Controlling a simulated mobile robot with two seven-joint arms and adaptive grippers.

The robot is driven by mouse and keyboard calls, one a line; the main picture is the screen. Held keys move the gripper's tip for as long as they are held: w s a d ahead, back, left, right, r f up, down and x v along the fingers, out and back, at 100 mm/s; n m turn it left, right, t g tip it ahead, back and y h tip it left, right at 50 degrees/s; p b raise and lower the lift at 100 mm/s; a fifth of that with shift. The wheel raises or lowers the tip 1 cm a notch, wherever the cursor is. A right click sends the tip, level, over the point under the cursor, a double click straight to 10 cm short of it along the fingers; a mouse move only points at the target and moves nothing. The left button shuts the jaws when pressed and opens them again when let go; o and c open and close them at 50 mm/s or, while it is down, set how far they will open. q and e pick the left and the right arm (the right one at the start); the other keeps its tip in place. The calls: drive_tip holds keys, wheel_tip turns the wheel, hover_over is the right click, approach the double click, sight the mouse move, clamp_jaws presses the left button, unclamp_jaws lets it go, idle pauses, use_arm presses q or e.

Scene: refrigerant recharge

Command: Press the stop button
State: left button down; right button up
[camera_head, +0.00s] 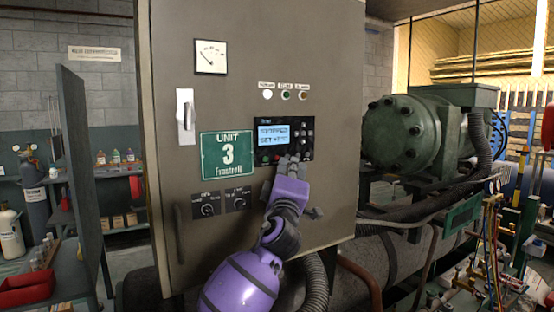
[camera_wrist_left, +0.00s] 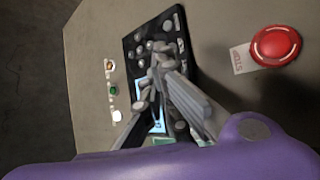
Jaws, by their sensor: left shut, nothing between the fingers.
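The grey cabinet carries a black controller panel (camera_head: 308,137) with a lit display (camera_head: 273,134) that appears to read "STOPPED". Below the display are a green button (camera_head: 264,158) and a small red one (camera_head: 277,158). My left gripper (camera_head: 289,160) is shut and empty, its tips in front of the panel's lower edge; contact cannot be told. In the left wrist view the fingers (camera_wrist_left: 158,68) lie over the panel (camera_wrist_left: 137,45) and cover part of its buttons. A large red mushroom button (camera_wrist_left: 276,45) with a white label (camera_wrist_left: 242,57) sits beside the panel there. My right gripper is not in view.
Three lamps (camera_head: 286,95) sit above the panel. A green Unit 3 plate (camera_head: 227,155), two knobs (camera_head: 207,209) and a switch handle (camera_head: 185,115) are on the cabinet door. A green compressor (camera_head: 402,132) with hoses stands at right.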

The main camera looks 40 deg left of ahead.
use_arm(q)
drive_tip(key=d, duration=0.1)
drive_tip(key=s+d, duration=0.1)
drive_tip(key=d, duration=0.2)
drive_tip(key=shift+s, duration=0.35)
idle(0.6)
